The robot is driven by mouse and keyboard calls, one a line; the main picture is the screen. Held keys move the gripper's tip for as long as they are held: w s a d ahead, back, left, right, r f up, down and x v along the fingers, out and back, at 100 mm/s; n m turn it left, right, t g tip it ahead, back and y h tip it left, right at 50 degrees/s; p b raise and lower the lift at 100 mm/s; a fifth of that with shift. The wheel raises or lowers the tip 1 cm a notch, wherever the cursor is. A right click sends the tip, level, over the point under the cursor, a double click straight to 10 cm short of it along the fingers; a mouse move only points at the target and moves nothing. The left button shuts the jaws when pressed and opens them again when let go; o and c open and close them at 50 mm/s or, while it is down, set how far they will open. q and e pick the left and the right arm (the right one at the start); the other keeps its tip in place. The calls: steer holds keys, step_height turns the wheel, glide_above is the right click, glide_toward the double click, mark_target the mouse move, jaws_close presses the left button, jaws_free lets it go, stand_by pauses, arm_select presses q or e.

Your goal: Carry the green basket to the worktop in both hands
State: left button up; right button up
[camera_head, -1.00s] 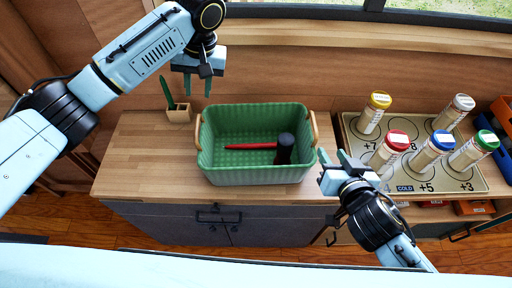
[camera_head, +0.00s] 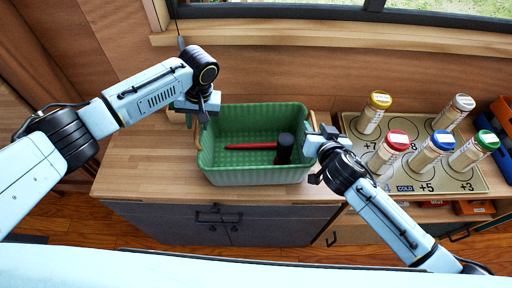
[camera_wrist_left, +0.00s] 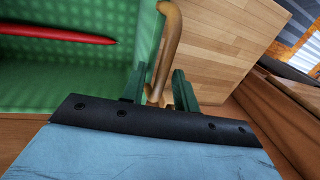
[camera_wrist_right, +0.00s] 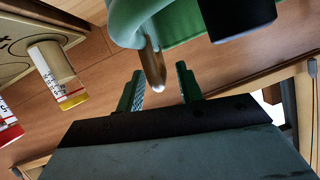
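The green basket (camera_head: 258,177) stands upright on a wooden counter (camera_head: 130,165). A mallet with a red handle (camera_head: 250,146) and a black head (camera_head: 284,149) lies inside it. My left gripper (camera_head: 203,118) is at the basket's left side. In the left wrist view its open fingers (camera_wrist_left: 158,88) stand on either side of the wooden handle (camera_wrist_left: 170,35). My right gripper (camera_head: 314,134) is at the right side. In the right wrist view its fingers (camera_wrist_right: 160,85) are open, with the right wooden handle (camera_wrist_right: 153,65) at or just beyond their tips; contact cannot be told.
Right of the basket, a beige tray (camera_head: 440,180) holds several capped tubes, close to my right gripper. Orange and blue bins (camera_head: 500,125) stand at the far right. A window ledge (camera_head: 330,35) runs behind. Bare counter lies left of the basket.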

arm_select(q)
steer(key=shift+f, duration=0.1)
arm_select(e)
steer(key=shift+w, duration=0.15)
arm_select(q)
jaws_close()
arm_select(e)
steer(key=c, duration=0.7)
jaws_close()
